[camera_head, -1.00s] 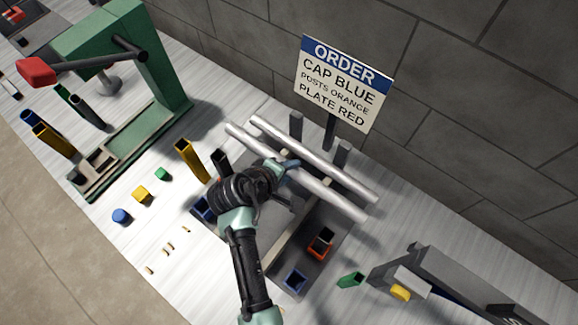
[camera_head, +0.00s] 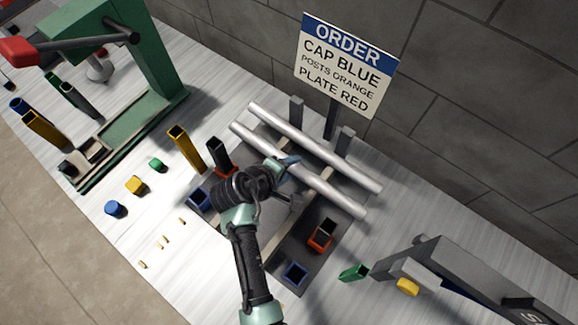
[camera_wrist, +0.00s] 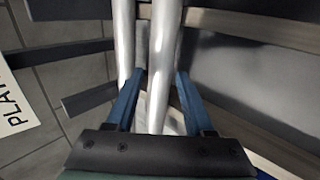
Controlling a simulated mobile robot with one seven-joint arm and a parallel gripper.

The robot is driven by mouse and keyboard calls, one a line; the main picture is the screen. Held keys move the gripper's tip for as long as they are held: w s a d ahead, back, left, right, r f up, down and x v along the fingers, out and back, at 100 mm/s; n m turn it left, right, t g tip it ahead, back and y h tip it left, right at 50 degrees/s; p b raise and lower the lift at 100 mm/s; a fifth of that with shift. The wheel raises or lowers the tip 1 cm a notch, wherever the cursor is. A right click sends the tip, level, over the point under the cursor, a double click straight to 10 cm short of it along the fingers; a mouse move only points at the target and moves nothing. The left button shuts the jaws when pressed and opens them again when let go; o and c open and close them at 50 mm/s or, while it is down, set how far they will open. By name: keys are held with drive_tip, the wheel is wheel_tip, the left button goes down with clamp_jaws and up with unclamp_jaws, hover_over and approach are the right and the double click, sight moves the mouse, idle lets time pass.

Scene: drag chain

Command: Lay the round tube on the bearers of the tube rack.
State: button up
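Two long silvery tubes lie side by side. The front tube (camera_head: 325,190) runs under my gripper (camera_head: 288,162); the back tube (camera_head: 330,153) is nearer the wall. In the wrist view, the blue fingers (camera_wrist: 160,80) stand either side of one tube (camera_wrist: 163,50), with gaps beside it, so my gripper looks open around it. The other tube (camera_wrist: 123,35) passes outside the left finger. I cannot tell which tube is the round one. The rack's pale bearer (camera_head: 285,247) and dark upright (camera_head: 345,140) show. Contact between front tube and bearers is hidden.
A sign (camera_head: 345,65) stands behind the tubes by the wall. An orange cup (camera_head: 321,235) and blue cup (camera_head: 295,273) stand in front. A green press (camera_head: 150,60) is at left, a grey device (camera_head: 440,280) at right. Yellow and dark posts stand left of my gripper.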

drive_tip(key=shift+o, duration=1.2)
drive_tip(key=v, duration=1.3)
drive_tip(key=w+r+m+t+y, duration=0.15)
drive_tip(key=w+r+t, duration=0.25)
drive_tip(key=r, duration=0.7)
drive_tip(key=w+r+m+t+y, duration=0.1)
drive_tip(key=w+r+m+t, duration=0.3)
drive_tip(key=r, duration=0.6)
drive_tip(key=w+r+m+t+y, duration=0.1)
drive_tip(key=w+r+t, duration=0.3)
drive_tip(key=r, duration=0.7)
drive_tip(key=s+d+r+m+t, duration=0.1)
drive_tip(key=s+d+r+t, duration=0.1)
drive_tip(key=r, duration=0.7)
drive_tip(key=s+d+r+m+t+y, duration=0.1)
drive_tip(key=s+r+t, duration=0.3)
drive_tip(key=r, duration=0.5)
drive_tip(key=s+d+r+m+t, duration=0.2)
drive_tip(key=s+r, duration=0.3)
drive_tip(key=r, duration=0.4)
drive_tip(key=shift+s+d+r+t, duration=0.2)
drive_tip(key=shift+d+r+t, duration=0.15)
drive_tip(key=shift+r+t, duration=0.05)
